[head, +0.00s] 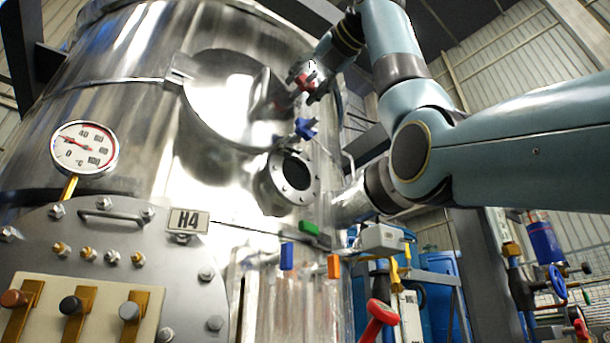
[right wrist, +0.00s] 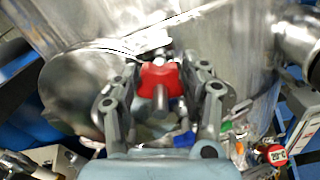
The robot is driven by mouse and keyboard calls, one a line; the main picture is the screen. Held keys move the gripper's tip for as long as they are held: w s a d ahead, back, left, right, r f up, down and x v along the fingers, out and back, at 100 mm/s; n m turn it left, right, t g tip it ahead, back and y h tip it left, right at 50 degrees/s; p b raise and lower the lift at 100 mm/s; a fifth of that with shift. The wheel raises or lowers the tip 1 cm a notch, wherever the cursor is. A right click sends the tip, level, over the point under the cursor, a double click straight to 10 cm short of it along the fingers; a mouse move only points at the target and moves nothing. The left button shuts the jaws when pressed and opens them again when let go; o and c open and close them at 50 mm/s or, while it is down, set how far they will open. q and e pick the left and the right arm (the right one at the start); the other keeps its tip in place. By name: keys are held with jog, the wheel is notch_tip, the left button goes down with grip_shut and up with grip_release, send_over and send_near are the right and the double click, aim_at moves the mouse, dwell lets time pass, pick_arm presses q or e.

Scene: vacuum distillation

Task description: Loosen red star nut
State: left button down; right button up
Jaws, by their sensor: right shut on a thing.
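The red star nut (head: 305,82) sits at the right edge of the round hatch cover (head: 228,100) on the steel tank. In the right wrist view the red star nut (right wrist: 160,80) is between the two fingers, with a metal stud in its middle. My right gripper (head: 312,86) is shut on the red star nut, its fingers on either side; it also shows in the right wrist view (right wrist: 161,92). A blue star nut (head: 306,128) sits lower at the hatch's edge. My left gripper is not in view.
An open flanged port (head: 293,178) is below the hatch. A dial thermometer (head: 84,147) and a panel with several levers (head: 75,308) are at the left. Green (head: 309,228), blue and orange valve handles are below. My right arm fills the upper right.

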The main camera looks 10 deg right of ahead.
jog(key=o, duration=1.2)
jog(key=shift+f, duration=0.1)
jog(key=shift+s+d, duration=0.1)
jog(key=v, duration=1.1)
jog(key=shift+s+d, duration=0.1)
jog(key=shift+s, duration=0.25)
